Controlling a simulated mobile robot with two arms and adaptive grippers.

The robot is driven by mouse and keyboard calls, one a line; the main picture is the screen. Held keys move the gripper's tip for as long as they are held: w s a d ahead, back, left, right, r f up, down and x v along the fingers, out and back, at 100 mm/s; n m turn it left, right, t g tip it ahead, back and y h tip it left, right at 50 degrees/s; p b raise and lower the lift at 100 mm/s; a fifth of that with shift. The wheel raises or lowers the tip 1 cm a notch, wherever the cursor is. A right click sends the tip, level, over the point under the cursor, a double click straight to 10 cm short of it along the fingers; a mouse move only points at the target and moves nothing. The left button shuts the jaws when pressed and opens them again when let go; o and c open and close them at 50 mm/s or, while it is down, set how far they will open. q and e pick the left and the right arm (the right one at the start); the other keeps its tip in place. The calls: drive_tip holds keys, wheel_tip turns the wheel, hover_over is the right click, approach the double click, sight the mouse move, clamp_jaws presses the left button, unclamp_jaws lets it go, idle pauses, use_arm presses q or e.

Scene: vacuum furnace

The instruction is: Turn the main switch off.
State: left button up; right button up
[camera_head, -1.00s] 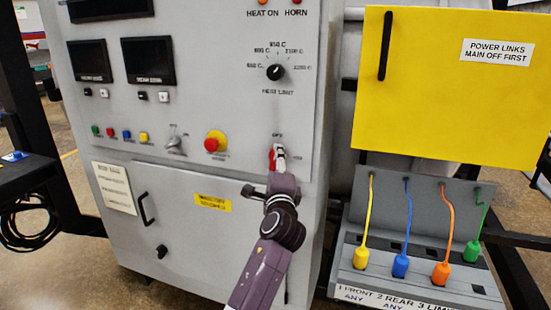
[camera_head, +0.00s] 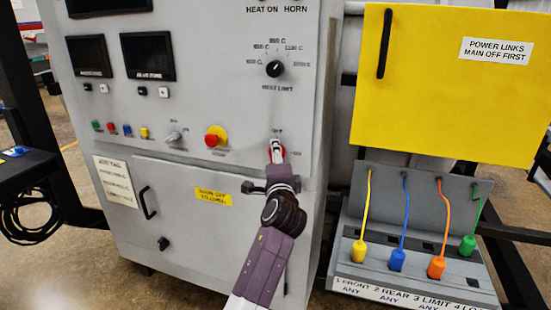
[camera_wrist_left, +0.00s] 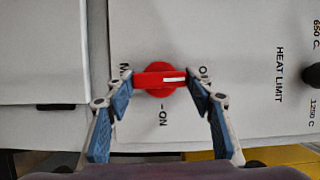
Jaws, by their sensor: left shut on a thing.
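The main switch (camera_head: 269,152) is a red rotary knob low on the right of the grey furnace panel. In the left wrist view the red switch handle (camera_wrist_left: 152,80) lies across the picture. Its white mark points right, at the partly hidden label that starts with "O"; the "ON" label is below it. My left gripper (camera_head: 277,148) reaches the switch from below. In the left wrist view my left gripper (camera_wrist_left: 162,82) has its fingertips at the two ends of the handle, shut on it. The gripper hides part of the knob in the head view. My right gripper is not in view.
A red and yellow button (camera_head: 215,137) and a grey selector (camera_head: 174,135) are left of the switch. The heat limit knob (camera_head: 274,69) is above. A yellow panel (camera_head: 450,100) and a grey plug box (camera_head: 425,190) with coloured cables stand right.

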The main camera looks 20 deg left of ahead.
use_arm(q)
drive_tip(key=o, duration=1.2)
drive_tip(key=shift+c, duration=0.2)
drive_tip(key=v, duration=0.7)
drive_tip(key=shift+s, duration=0.3)
drive_tip(key=shift+f, duration=0.1)
